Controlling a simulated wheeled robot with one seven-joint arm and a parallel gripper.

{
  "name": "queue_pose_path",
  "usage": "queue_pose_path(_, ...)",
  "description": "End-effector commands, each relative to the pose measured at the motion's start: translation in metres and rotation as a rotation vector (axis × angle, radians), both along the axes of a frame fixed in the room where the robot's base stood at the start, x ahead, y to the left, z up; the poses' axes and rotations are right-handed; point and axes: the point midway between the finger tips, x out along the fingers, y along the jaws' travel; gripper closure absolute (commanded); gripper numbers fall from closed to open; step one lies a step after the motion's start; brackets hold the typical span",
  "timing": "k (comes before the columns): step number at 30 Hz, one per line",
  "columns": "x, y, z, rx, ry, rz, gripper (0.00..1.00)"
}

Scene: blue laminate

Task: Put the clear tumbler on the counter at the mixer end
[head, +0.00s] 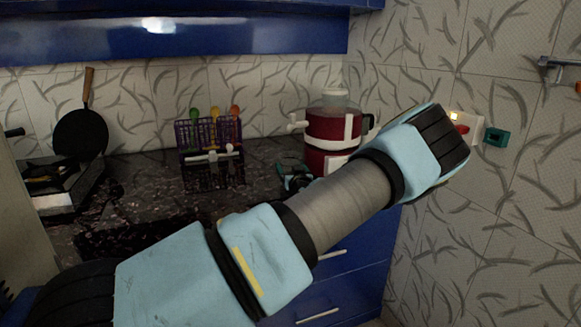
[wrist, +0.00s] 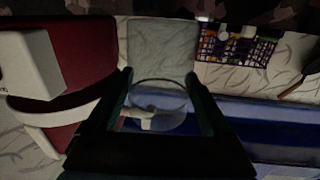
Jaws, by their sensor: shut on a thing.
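The clear tumbler (wrist: 160,102) shows in the wrist view as a see-through round rim and wall between the two dark fingers. My gripper (wrist: 160,78) is shut on it, one finger on each side. In the head view my gripper (head: 295,178) is small and partly hidden behind my own arm, just left of the red mixer (head: 331,128). I cannot make out the tumbler there. The mixer fills the left of the wrist view (wrist: 75,50). The dark speckled counter (head: 140,185) lies around and left of the gripper; I cannot tell the tumbler's height above it.
A purple utensil rack (head: 209,140) with colored utensils stands on the counter against the back wall. A dark pan (head: 80,132) leans at the far left beside a stove (head: 60,190). Blue cabinets (head: 170,40) hang above. Counter between rack and mixer looks mostly clear.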

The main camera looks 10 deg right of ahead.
Motion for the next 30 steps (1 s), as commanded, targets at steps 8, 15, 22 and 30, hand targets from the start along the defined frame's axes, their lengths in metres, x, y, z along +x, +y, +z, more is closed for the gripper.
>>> queue_pose_path(8, 0.0, 0.0, -0.003, -0.002, -0.001, 0.0, 0.82)
queue_pose_path(15, 0.0, 0.0, -0.006, -0.001, 0.0, 0.0, 0.08)
queue_pose_path(22, 0.0, 0.0, -0.006, -0.001, 0.0, 0.0, 0.0)
queue_pose_path(30, -0.012, 0.0, -0.005, -0.001, 0.002, 0.0, 0.0)
